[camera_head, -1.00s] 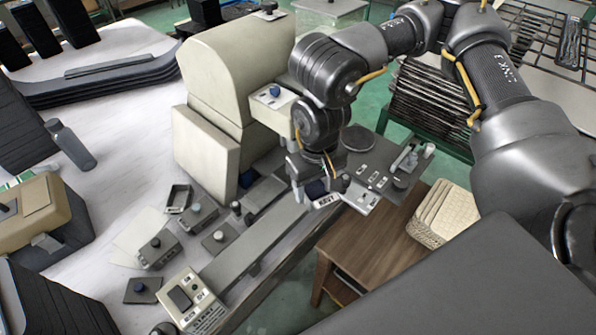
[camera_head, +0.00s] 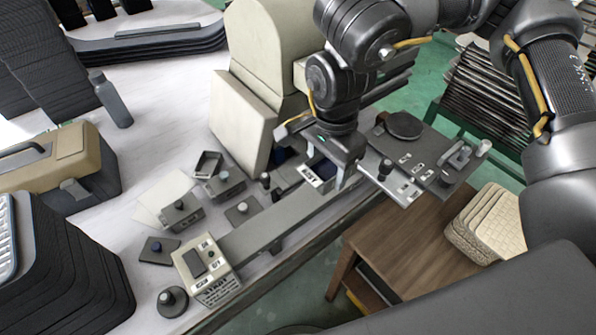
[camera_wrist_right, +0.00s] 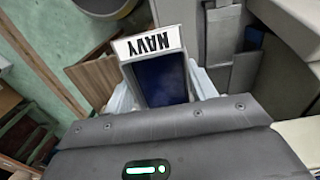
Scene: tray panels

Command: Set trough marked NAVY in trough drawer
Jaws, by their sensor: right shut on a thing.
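The trough marked NAVY (camera_head: 318,172) is a small open box, dark blue inside, with a white label on its front. In the right wrist view the trough (camera_wrist_right: 162,80) sits between the fingers, its NAVY label (camera_wrist_right: 147,43) upside down. My right gripper (camera_head: 333,168) is shut on it and holds it by the front of the cream machine, over the grey rail. A grey compartmented structure (camera_wrist_right: 222,35) is beside the trough in the wrist view; I cannot tell whether it is the trough drawer. My left gripper is not in view.
A panel with small labels (camera_head: 408,165) is right of the gripper. A wooden stool (camera_head: 400,245) holds a pale woven stack (camera_head: 490,222).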

